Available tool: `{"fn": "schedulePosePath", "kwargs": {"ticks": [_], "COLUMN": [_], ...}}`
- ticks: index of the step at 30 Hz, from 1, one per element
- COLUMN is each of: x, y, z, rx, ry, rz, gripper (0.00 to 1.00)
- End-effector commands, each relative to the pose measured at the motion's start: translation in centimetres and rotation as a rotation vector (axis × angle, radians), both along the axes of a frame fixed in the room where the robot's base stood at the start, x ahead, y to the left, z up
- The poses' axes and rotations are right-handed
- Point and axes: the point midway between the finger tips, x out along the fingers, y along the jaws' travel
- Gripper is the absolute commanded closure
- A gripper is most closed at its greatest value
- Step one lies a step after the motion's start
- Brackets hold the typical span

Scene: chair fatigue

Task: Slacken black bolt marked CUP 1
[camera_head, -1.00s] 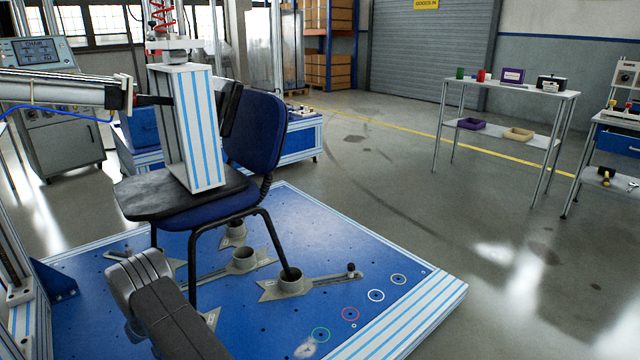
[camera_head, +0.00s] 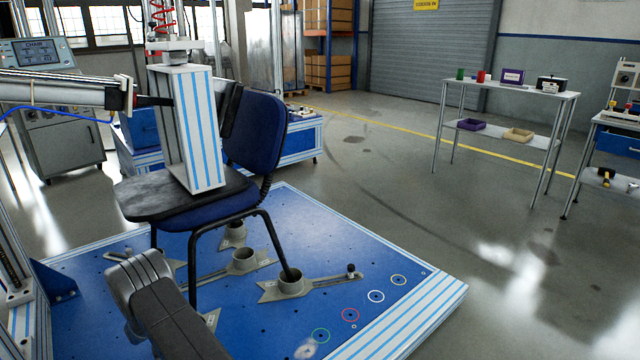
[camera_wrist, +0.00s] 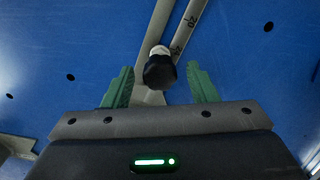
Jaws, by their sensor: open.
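In the wrist view a black bolt (camera_wrist: 160,71) with a round knob-like head stands on a grey slotted arm (camera_wrist: 181,30) with scale numbers. My gripper (camera_wrist: 160,88) is open, with one green finger on each side of the bolt and gaps between them. A CUP 1 mark cannot be read. In the head view several grey cup clamps stand on the blue platform around the chair's legs. The right clamp (camera_head: 291,286) carries a black bolt (camera_head: 351,269). My arm hides part of the platform and my gripper there, so I cannot match the bolt in the wrist view to a clamp.
The blue chair (camera_head: 258,140) stands on the blue platform (camera_head: 390,262), with a white-and-blue striped block (camera_head: 188,125) on its seat. Coloured rings mark the platform's right side. A table (camera_head: 510,88) with small items stands at the back right. The floor between is clear.

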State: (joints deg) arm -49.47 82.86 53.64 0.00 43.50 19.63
Motion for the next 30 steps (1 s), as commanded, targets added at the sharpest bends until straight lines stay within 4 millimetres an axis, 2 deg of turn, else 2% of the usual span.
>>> {"fn": "schedulePosePath", "kwargs": {"ticks": [1,5,10,16,24,30], "x": [0.0,0.0,0.0,0.0,0.0,0.0], "y": [0.0,0.0,0.0,0.0,0.0,0.0], "z": [0.0,0.0,0.0,0.0,0.0,0.0], "rx": [0.0,0.0,0.0,0.0,0.0,0.0], "ry": [0.0,0.0,0.0,0.0,0.0,0.0], "rz": [0.001,0.001,0.011,0.116,0.129,0.234], "gripper": [0.51,0.75,0.75,0.75,0.75,0.75]}}
